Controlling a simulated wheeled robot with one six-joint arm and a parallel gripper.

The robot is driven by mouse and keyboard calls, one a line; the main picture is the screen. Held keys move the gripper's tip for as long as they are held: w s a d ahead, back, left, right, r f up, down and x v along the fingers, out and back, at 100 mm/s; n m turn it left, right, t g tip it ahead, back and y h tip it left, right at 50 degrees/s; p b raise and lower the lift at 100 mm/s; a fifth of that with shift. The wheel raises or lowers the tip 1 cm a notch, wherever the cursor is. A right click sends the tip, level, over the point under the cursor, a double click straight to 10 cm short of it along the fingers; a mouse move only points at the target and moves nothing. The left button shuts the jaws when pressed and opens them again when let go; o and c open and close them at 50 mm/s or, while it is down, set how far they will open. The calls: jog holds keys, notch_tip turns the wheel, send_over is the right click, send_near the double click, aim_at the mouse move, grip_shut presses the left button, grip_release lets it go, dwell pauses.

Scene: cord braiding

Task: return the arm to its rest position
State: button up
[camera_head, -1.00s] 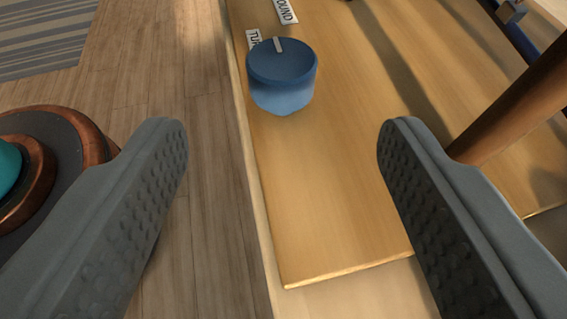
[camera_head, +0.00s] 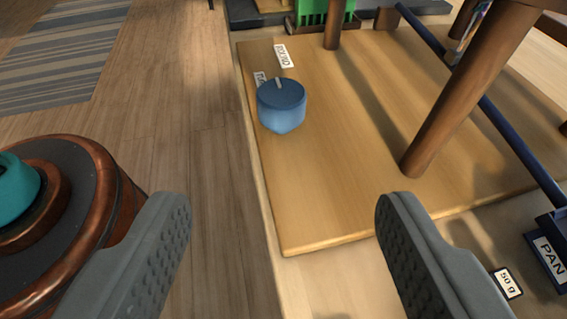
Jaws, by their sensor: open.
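My gripper (camera_head: 283,200) is open, with its two grey textured fingers far apart and nothing between them. It is above the near edge of a wooden board (camera_head: 330,190). A blue knob (camera_head: 282,106) with a pale pointer line stands on the board, beyond the fingertips and apart from them. The rest position itself is not marked in the view.
A brown post (camera_head: 460,100) rises from the board on the right, with a dark blue bar (camera_head: 515,143) behind it. A green comb-like part (camera_head: 322,14) is at the back. Labels reading "PAN" (camera_head: 549,256) and "50 g" (camera_head: 507,284) are at lower right.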

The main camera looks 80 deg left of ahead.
jog(key=w+a+r+t+h, duration=0.15)
jog(key=a+r+t, duration=0.25)
jog(key=a+r, duration=0.5)
jog(key=w+a+r+t+y, duration=0.1)
jog(key=w+a+r+t, duration=0.3)
jog(key=a+r, duration=0.55)
jog(key=s+a+r+m+t+h, duration=0.1)
jog(key=s+a+r+t+h, duration=0.1)
jog(key=s+a+r+t, duration=0.3)
jog(key=s+a+r+m+t+h, duration=0.2)
jog(key=a+r+t, duration=0.15)
jog(key=r, duration=0.45)
jog(key=s+a+r+m+t+h, duration=0.1)
jog(key=s+a+m+h, duration=0.25)
jog(key=s, duration=0.35)
jog(key=s+a+m+t+h, duration=0.1)
jog(key=s+a+m+h, duration=0.1)
jog(key=s+m+h, duration=0.45)
jog(key=s+a+f+m+g+y, duration=0.1)
jog(key=s+a+f+m+g, duration=0.1)
jog(key=s+f, duration=1)
jog(key=s+a+g, duration=0.1)
jog(key=s+a, duration=0.1)
jog(key=s, duration=0.2)
jog(key=shift+s+f+m+g, duration=0.2)
jog(key=shift+f+m+g, duration=0.1)
jog(key=shift+m+g, duration=0.1)
jog(key=shift+a, duration=0.1)
